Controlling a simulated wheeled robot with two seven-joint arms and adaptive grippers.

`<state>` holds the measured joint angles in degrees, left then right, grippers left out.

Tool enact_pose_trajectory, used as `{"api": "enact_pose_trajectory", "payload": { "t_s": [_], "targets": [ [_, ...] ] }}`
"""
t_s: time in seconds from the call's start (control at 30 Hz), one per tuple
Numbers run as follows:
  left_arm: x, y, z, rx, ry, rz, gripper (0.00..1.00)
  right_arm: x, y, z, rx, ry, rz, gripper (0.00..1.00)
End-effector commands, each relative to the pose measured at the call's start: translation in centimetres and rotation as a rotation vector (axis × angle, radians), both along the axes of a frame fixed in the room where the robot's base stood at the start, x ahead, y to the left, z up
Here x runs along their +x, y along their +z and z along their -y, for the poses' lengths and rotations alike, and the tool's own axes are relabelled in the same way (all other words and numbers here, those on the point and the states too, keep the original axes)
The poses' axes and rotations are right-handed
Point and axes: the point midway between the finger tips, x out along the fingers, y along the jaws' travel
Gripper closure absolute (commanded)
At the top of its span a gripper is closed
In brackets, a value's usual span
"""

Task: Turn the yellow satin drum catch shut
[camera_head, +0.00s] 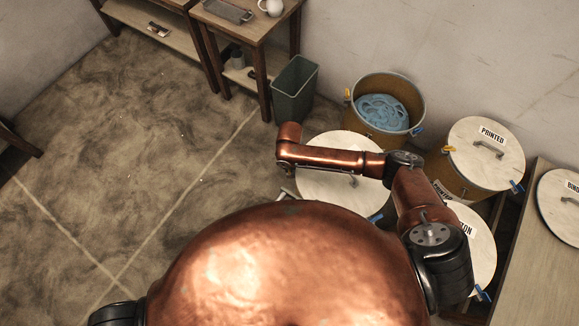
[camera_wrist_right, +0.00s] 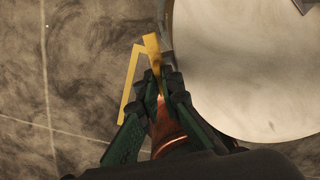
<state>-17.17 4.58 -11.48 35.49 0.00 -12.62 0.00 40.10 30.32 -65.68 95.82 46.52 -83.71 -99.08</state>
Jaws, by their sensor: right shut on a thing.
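A drum with a round pale lid (camera_head: 335,188) stands under my right forearm in the head view; my arm covers part of it and I see no label on it. The lid also fills the upper right of the right wrist view (camera_wrist_right: 240,65). A yellow catch (camera_wrist_right: 151,44) is at the drum's left side, with a bent yellow arm (camera_wrist_right: 130,88) reaching down and left. My right gripper (camera_wrist_right: 160,82) is shut on the catch, its dark green fingers on both sides of it. In the head view my wrist hides the fingers. My left gripper is out of view.
An open drum (camera_head: 420,92) with blue tape coils stands behind. A lidded drum marked PRINTED (camera_head: 503,158) is to the right, and another lidded drum (camera_head: 481,258) is half hidden by my arm. A green bin (camera_head: 294,90) stands by the wooden table. The floor at left is clear.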

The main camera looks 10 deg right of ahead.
Motion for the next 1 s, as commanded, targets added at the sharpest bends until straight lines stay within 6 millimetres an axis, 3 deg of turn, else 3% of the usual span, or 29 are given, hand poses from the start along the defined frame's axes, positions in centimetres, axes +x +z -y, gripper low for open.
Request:
{"api": "enact_pose_trajectory", "payload": {
  "t_s": [0.37, 1.0],
  "targets": [
    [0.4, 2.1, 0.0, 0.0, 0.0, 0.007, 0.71, -0.1, 0.4, 0.0, -0.001, -0.132, -0.001, 1.0],
    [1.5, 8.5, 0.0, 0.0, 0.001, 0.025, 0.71, -0.1, 0.4, 0.0, -0.001, -0.718, -0.001, 1.0]
  ]
}}
